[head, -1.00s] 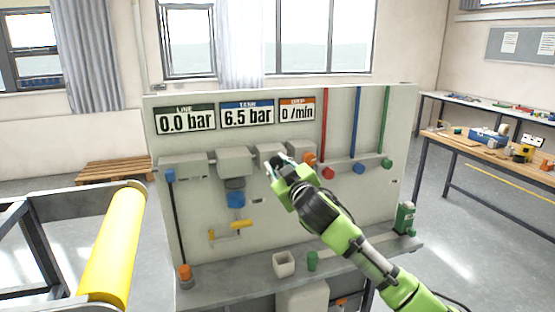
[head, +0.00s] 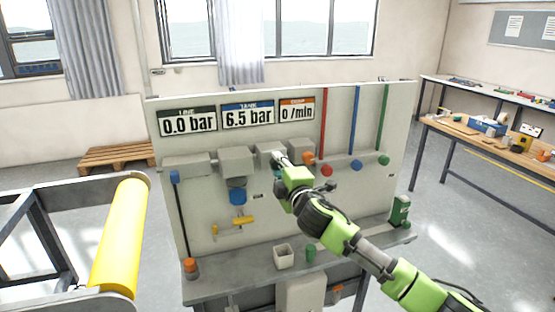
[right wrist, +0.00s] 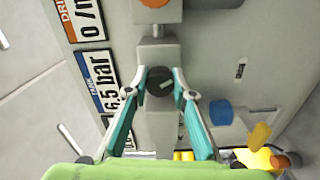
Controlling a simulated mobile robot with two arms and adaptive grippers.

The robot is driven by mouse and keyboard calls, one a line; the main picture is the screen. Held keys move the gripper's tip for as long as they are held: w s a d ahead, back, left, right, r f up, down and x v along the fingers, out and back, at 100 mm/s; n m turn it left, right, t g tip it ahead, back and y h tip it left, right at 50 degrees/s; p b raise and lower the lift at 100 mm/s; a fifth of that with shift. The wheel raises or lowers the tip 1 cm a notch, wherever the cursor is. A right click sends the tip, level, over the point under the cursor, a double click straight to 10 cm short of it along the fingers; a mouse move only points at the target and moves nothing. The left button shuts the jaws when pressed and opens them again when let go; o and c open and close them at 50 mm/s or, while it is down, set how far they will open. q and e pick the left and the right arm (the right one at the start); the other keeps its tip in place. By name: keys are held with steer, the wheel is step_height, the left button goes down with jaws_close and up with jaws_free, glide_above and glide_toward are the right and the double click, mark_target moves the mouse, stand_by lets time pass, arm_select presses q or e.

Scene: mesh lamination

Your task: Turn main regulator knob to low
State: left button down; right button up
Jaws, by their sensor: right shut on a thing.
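A dark round knob (right wrist: 159,82) with a pale slanted mark sits on a grey block of the panel in the right wrist view. My right gripper (right wrist: 160,80) has its two teal fingers closed on either side of this knob, and it is shut on it. In the head view my right gripper (head: 282,160) is at the grey block (head: 266,148) under the readouts, and the knob is hidden there. The panel readouts show LINE 0.0 bar (head: 187,124), TANK 6.5 bar (head: 248,115) and 0 /min (head: 297,110). My left gripper is not in view.
An orange knob (head: 308,158), red knob (head: 327,170), blue knob (head: 356,164) and green knob (head: 384,159) lie right of my gripper. A blue cup-like part (head: 238,197) and yellow handle (head: 243,221) are lower left.

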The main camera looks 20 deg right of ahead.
steer(key=n+p, duration=0.4)
steer(key=n, duration=0.3)
steer(key=n+p, duration=0.2)
steer(key=n, duration=0.2)
steer(key=n+p, duration=0.1)
steer(key=n, duration=0.1)
steer(key=shift+n+p, duration=0.35)
steer(key=shift+n, duration=0.05)
steer(key=n, duration=0.2)
steer(key=shift+f+n, duration=0.1)
steer(key=shift+n, duration=0.3)
steer(key=n, duration=0.9)
steer(key=shift+n, duration=0.4)
steer(key=shift+f+n, duration=0.1)
steer(key=shift+n, duration=1.7)
